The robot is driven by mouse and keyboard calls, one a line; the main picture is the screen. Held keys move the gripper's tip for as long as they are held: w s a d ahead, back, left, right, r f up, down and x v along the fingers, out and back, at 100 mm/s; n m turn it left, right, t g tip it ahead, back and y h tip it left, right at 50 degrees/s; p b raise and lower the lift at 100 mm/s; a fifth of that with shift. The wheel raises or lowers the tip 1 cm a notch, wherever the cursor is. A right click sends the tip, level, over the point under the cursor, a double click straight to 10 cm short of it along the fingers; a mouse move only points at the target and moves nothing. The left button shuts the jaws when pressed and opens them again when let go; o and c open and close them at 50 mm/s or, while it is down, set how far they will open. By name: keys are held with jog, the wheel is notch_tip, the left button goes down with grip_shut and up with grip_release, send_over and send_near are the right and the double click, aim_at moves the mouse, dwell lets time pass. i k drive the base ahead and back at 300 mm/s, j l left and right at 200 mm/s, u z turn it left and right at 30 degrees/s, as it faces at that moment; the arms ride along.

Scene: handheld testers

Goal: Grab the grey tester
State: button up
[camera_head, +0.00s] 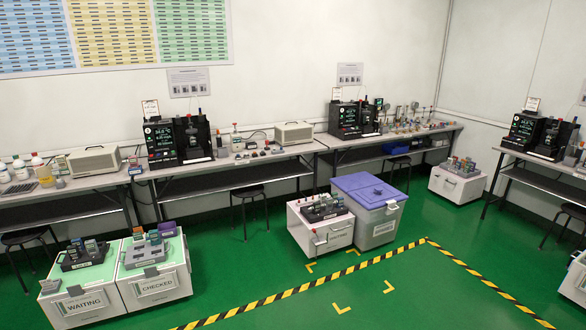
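Several small handheld testers stand in racks, too small to tell apart well. One dark rack (70,265) is on the white box labelled WAITING (85,306). More testers (150,240) stand on the white box labelled CHECKED (156,288). Another rack of testers (324,207) is on a white cabinet (318,237) at mid-picture. A further group (460,165) sits on a white cabinet (452,187) at the right. Some testers look greyish, but I cannot tell which one is the grey tester. My gripper is not in view.
Workbenches (225,168) with black test machines line the back wall. A grey bin with a purple lid (370,190) stands beside the middle cabinet. Stools (248,195) stand at the benches. Yellow-black floor tape (330,276) crosses the open green floor.

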aim_at(328, 203)
jog(key=i, duration=3.45)
jog(key=i+l, duration=0.1)
jog(key=i, duration=1.65)
jog(key=j+u, duration=0.05)
jog(key=j, duration=0.05)
